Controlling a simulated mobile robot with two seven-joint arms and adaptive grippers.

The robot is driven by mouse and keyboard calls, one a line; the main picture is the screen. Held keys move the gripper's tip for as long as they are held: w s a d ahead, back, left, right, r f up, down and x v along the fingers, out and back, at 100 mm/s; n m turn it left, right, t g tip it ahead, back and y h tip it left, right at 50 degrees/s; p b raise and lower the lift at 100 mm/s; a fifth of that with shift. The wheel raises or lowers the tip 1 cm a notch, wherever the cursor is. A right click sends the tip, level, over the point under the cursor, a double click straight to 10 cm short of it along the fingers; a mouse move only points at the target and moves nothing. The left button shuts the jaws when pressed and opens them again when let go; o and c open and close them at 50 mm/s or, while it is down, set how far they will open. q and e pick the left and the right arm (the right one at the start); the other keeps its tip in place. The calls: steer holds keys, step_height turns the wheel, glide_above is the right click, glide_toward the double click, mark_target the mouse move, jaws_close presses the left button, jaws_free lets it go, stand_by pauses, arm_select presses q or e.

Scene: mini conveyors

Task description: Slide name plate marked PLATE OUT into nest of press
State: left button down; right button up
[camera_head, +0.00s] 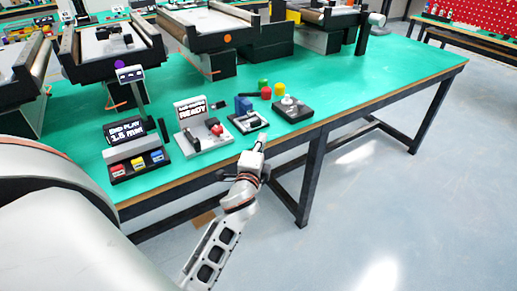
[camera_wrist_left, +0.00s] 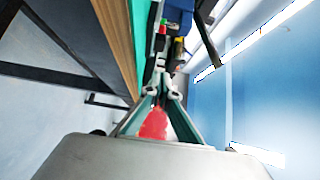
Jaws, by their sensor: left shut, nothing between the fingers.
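My left gripper (camera_head: 262,138) is shut and empty by the table's front edge, in front of a small device with a blue block (camera_head: 243,105) on a dark base, which may be the press. In the left wrist view its narrow fingertips (camera_wrist_left: 160,92) are together, with a red shape (camera_wrist_left: 154,124) showing between the finger links. A pale flat part (camera_head: 249,123) lies on the front of that device; I cannot tell whether it is the name plate or the nest. No PLATE OUT lettering is readable. My right gripper is not in view.
Left of the gripper stand a device with a READY sign (camera_head: 192,110) and a sign board (camera_head: 124,131) over coloured blocks. A dark base with a knob (camera_head: 292,108) stands to the right. Conveyors (camera_head: 208,28) line the back. The green table (camera_head: 370,80) is clear on the right.

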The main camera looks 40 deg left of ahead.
mark_target(256, 123)
arm_select(q)
steer(key=w+a, duration=0.3)
steer(key=shift+w+a, duration=0.35)
steer(key=shift+w, duration=0.05)
steer(key=shift+w+a, duration=0.2)
steer(key=shift+a, duration=0.3)
steer(key=shift+w+a+r+p, duration=0.1)
steer(key=shift+w+a+p, duration=0.1)
steer(key=shift+a, duration=0.25)
steer(key=shift+w+a+r+p, duration=0.1)
steer(key=shift+w+a+p, duration=0.1)
steer(key=shift+a, duration=0.25)
steer(key=shift+s+f, duration=0.1)
steer(key=shift+d, duration=0.1)
